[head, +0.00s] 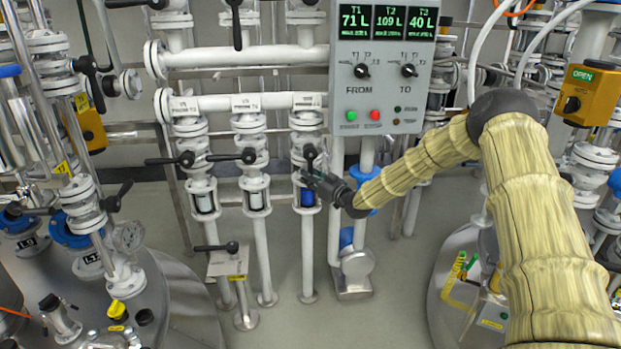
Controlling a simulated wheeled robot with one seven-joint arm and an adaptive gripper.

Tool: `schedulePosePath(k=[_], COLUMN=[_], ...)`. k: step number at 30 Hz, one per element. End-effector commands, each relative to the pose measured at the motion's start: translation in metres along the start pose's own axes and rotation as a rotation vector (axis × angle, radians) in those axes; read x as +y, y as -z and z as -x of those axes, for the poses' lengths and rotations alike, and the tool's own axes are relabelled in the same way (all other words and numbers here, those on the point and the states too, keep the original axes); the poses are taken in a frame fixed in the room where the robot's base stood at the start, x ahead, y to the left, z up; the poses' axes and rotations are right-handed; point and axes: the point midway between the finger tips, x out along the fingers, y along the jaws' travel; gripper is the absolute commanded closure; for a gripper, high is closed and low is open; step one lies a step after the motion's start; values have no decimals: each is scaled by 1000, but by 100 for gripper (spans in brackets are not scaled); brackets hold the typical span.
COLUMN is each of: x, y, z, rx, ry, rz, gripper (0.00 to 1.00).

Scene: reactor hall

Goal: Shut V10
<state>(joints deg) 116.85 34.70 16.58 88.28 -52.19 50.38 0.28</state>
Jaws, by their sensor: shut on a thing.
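My gripper (312,180) reaches in from the right, at the rightmost of three white valves on the middle pipe rack. It is shut on that valve's black lever (309,154), which points toward me rather than sideways. The gripper partly hides the lever's end. The valve's label (308,101) is too small to read surely, so I cannot confirm that it says V10. The left valve's lever (168,160) and the middle valve's lever (231,156) both point left. Below my gripper is a sight glass (307,197) with blue in it.
A grey control panel (382,75) with FROM and TO knobs reads T1 71 L, T2 109 L and T3 40 L. A low lever valve (230,248) stands in front of the rack. Tanks (460,262) flank the rack; the floor between is mostly clear.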

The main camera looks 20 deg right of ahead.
Motion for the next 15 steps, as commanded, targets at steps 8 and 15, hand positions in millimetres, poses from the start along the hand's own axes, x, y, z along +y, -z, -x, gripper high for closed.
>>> schedulePosePath(k=[8,15], x=[-4,-16], y=[-3,-2], z=[-3,-11], rx=[33,123], ry=[-1,0], rz=[-50,-183], gripper=[100,100])
